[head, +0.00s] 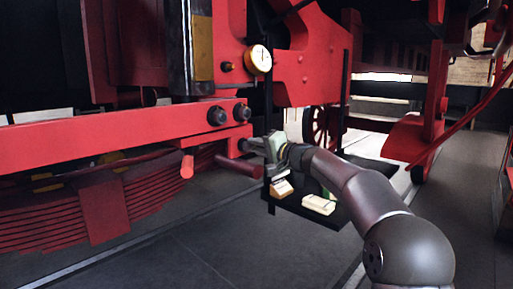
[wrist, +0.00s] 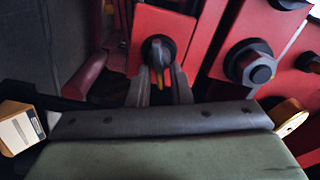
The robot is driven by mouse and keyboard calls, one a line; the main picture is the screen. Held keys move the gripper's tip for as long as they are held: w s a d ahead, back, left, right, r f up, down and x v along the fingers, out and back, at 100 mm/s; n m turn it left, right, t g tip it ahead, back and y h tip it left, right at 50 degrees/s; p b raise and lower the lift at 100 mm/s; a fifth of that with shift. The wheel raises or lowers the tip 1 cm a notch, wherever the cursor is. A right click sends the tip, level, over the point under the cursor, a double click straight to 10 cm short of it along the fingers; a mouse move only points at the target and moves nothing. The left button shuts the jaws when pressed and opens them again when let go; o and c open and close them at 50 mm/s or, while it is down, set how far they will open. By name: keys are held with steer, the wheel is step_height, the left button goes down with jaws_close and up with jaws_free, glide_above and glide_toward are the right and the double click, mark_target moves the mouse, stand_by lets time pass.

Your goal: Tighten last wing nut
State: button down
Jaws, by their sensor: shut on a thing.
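The wing nut (wrist: 157,50) shows in the wrist view as a dark round fastener on a red plate, with a small orange-yellow tab below its centre. My gripper (wrist: 162,76) has its two grey fingers on either side of that tab, shut on it. In the head view my gripper (head: 268,148) reaches the end of the red beam from the right. The fastener there is small and mostly hidden by the fingers, so its seating cannot be told.
A round white gauge (head: 258,59) is above my gripper. A black tray (head: 340,218) with small boxes (head: 318,204) hangs below my arm. A red leaf spring (head: 105,208) lies left.

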steer(key=shift+f+m, duration=0.15)
steer(key=shift+m, duration=1.35)
steer(key=c, duration=1.6)
jaws_free()
steer(key=shift+a, duration=0.15)
steer(key=shift+o, duration=0.2)
steer(key=shift+d, duration=0.2)
steer(key=b+v, duration=0.2)
steer(key=v, duration=1.5)
steer(key=shift+s, duration=0.15)
